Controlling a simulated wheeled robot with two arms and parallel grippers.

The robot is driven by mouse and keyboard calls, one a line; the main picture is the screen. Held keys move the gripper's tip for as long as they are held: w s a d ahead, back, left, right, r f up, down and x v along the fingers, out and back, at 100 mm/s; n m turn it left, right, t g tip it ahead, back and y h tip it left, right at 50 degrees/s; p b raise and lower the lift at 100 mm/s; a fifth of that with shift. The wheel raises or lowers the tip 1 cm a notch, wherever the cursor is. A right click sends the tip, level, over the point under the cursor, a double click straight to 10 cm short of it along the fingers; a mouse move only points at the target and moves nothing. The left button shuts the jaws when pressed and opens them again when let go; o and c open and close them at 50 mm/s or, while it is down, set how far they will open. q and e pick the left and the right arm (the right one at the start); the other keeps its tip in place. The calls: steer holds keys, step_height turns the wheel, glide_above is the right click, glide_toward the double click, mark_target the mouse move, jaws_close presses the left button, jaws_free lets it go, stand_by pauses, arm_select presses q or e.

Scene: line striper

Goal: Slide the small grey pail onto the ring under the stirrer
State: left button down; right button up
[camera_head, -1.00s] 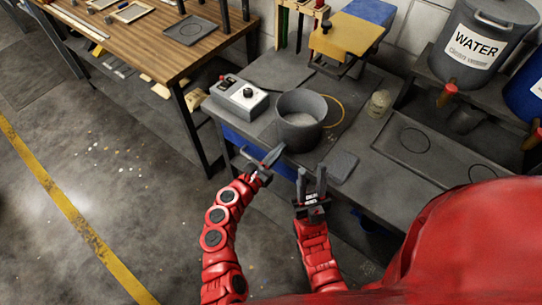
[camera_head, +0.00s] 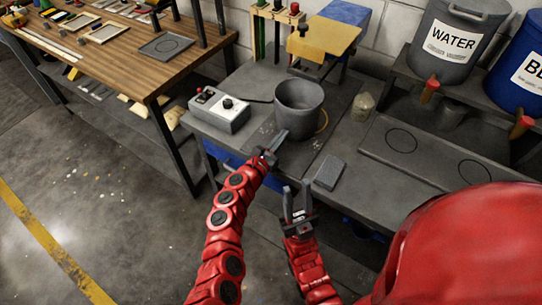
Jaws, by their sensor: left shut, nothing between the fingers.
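The small grey pail (camera_head: 299,108) stands upright on the dark grey bench below the stirrer (camera_head: 318,45), which has a yellow top plate. My right gripper (camera_head: 297,188) is open and empty, nearer the bench's front edge.
A WATER barrel (camera_head: 454,45) stands on the right shelf.

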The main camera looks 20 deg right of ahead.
arm_select(q)
steer(key=b+x, duration=0.6)
steer(key=shift+s+f, duration=0.1)
steer(key=shift+f, duration=0.15)
steer(key=shift+d+r, duration=0.1)
steer(key=shift+r, duration=0.15)
